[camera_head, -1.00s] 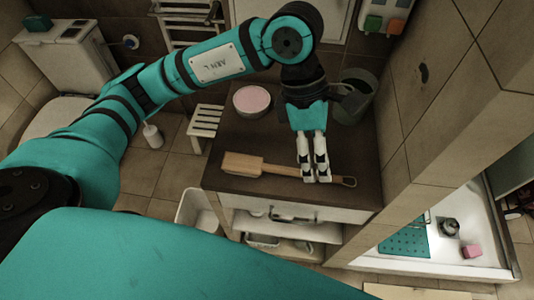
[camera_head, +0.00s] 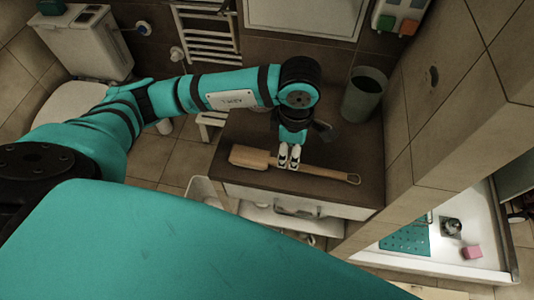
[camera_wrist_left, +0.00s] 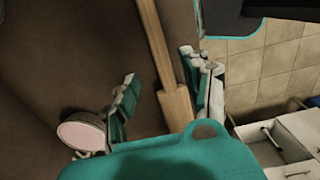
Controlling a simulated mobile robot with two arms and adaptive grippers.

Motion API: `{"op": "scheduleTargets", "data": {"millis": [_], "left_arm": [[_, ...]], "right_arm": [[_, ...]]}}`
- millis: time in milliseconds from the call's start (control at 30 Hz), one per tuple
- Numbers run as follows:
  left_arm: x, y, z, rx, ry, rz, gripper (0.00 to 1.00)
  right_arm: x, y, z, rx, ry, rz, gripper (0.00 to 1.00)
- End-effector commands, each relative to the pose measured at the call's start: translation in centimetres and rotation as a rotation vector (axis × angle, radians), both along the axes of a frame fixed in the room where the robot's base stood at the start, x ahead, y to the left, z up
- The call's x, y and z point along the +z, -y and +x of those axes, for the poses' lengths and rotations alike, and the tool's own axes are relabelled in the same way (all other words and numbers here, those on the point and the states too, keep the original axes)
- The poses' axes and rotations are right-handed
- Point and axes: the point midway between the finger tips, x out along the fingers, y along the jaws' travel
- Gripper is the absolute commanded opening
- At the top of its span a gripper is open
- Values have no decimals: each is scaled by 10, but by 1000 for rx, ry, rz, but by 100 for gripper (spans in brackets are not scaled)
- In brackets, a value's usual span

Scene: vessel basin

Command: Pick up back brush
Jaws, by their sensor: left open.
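The back brush (camera_head: 250,157) lies on the dark counter, its wide wooden head to the left and its thin handle running right to a hanging loop. My left gripper (camera_head: 289,157) is over the middle of the brush, near where head and handle meet, with its fingers pointing down. In the left wrist view the brush (camera_wrist_left: 160,50) runs between the two spread fingers of the open left gripper (camera_wrist_left: 165,92), closer to the right finger. I cannot tell its height above the brush. My right gripper is not in view.
A dark counter (camera_head: 330,155) with a grey-green bin (camera_head: 363,95) stands against the tiled wall. A round tub with a pink top (camera_wrist_left: 82,133) shows beside the left finger in the wrist view. White drawers (camera_head: 300,202) are below the counter front.

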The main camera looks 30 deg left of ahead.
Motion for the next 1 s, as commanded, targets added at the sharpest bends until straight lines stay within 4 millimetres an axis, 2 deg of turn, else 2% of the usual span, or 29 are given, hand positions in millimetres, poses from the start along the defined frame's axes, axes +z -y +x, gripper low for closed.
{"op": "scheduleTargets", "data": {"millis": [233, 400, 667, 1000], "left_arm": [[-29, -2, -6, 2, -6, 2, 48], [-49, -2, -4, 2, -3, -1, 48], [-52, -2, -4, 1, 0, -1, 48], [-52, -1, -4, 1, 0, -1, 4]], "right_arm": [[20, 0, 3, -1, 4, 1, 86], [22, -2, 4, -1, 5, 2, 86], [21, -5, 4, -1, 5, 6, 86], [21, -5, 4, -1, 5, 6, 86]]}}
